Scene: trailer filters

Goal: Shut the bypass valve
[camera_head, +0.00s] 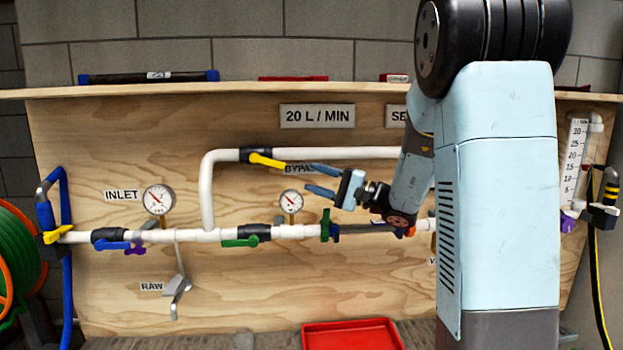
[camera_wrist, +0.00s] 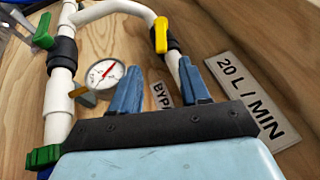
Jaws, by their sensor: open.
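The bypass valve has a black body (camera_head: 248,154) on the upper white pipe, with a yellow lever (camera_head: 267,160). The lever lies roughly along the pipe, tilted slightly down to the right. In the wrist view the yellow lever (camera_wrist: 161,36) is ahead of the fingers, again roughly in line with its pipe. My gripper (camera_head: 315,179) is open and empty, a little right of and below the lever, apart from it. Its two blue fingers (camera_wrist: 159,66) point toward the valve in the wrist view. The fingers partly hide the BYPASS label (camera_head: 299,168).
Below runs the main pipe (camera_head: 200,236) with a blue lever (camera_head: 113,245) and green levers (camera_head: 240,242). Gauges (camera_head: 158,199) and (camera_head: 290,201), another gauge, stand above it. A red tray (camera_head: 352,335) sits below.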

